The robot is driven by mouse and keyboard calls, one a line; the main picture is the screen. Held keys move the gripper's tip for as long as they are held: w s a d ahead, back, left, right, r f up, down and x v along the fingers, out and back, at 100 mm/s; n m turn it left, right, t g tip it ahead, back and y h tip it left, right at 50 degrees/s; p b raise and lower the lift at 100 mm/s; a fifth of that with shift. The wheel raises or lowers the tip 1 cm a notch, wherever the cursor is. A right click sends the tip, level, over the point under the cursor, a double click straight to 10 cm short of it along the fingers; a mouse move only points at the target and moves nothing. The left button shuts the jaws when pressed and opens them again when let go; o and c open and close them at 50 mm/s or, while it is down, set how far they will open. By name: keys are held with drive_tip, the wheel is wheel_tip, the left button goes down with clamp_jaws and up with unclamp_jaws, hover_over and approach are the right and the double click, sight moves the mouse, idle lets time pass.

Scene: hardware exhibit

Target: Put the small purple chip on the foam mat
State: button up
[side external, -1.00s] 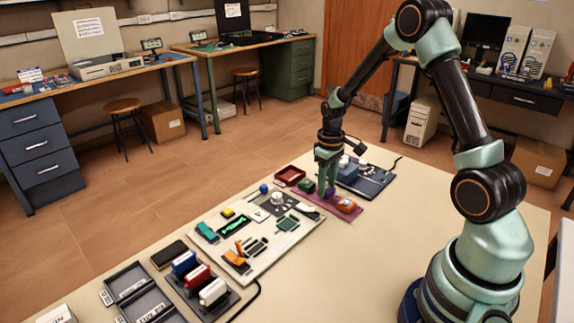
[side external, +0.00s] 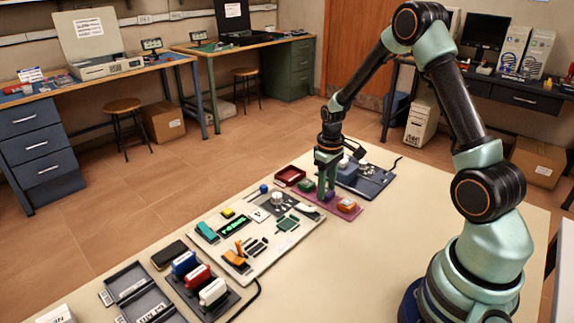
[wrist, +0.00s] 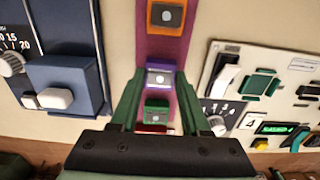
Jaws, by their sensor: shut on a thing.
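The foam mat (side external: 334,208) is a purple strip on the table in the side view; it also runs down the middle of the wrist view (wrist: 163,48). The small purple chip (wrist: 160,77) has a pale square on top and sits between the fingertips of my gripper (wrist: 160,80), which is shut on it. It is over the mat, between an orange chip (wrist: 166,16) and a green chip (wrist: 157,112). In the side view my gripper (side external: 326,193) points straight down at the mat, and its fingers mostly hide the purple chip. I cannot tell whether the chip touches the mat.
A dark blue device (wrist: 62,85) stands close left of the mat in the wrist view. A pale board (side external: 235,250) with switches and small parts lies on the other side. The table's near right is clear.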

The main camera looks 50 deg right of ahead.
drive_tip(key=shift+f, duration=0.1)
drive_tip(key=o, duration=1.2)
drive_tip(key=o, duration=0.3)
drive_tip(key=shift+r, duration=3.75)
drive_tip(key=shift+r, duration=0.1)
